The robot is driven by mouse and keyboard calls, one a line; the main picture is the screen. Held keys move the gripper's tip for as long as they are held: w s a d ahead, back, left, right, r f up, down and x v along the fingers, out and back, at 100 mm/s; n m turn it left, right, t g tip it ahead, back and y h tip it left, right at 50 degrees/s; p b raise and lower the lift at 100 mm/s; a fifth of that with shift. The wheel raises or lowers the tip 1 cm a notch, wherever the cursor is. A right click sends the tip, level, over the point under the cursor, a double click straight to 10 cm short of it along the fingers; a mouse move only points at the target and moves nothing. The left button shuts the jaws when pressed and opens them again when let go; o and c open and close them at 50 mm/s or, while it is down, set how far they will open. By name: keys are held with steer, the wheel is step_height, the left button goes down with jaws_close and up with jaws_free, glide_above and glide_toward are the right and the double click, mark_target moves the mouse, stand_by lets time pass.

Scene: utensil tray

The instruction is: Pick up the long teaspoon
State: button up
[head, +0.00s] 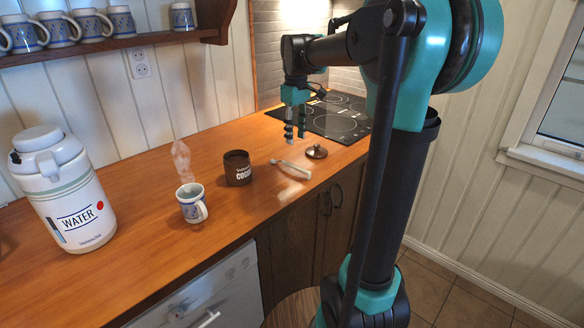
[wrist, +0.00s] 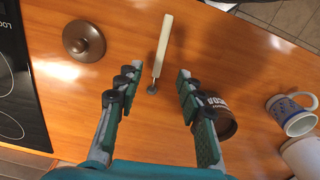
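The long teaspoon (wrist: 165,42) has a pale cream handle and a thin metal end. It lies on the wooden counter, and in the wrist view its metal end points down between my fingertips. It also shows in the head view (head: 291,165), right of the brown cocoa jar. My gripper (wrist: 157,79) is open, its two fingers apart with nothing between them touching. In the head view my gripper (head: 296,133) points down over the counter, above and slightly behind the spoon.
The cocoa jar (head: 237,169) stands open left of the spoon; its round brown lid (head: 316,152) lies to the right. A steaming patterned mug (head: 191,203) and a water dispenser (head: 66,195) stand further left. A black cooktop (head: 338,119) lies behind.

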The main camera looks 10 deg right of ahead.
mark_target(295, 166)
step_height(295, 166, down, 11)
steer(key=shift+s+f, duration=0.15)
steer(key=shift+f, duration=0.05)
stand_by(0.4)
jaws_close()
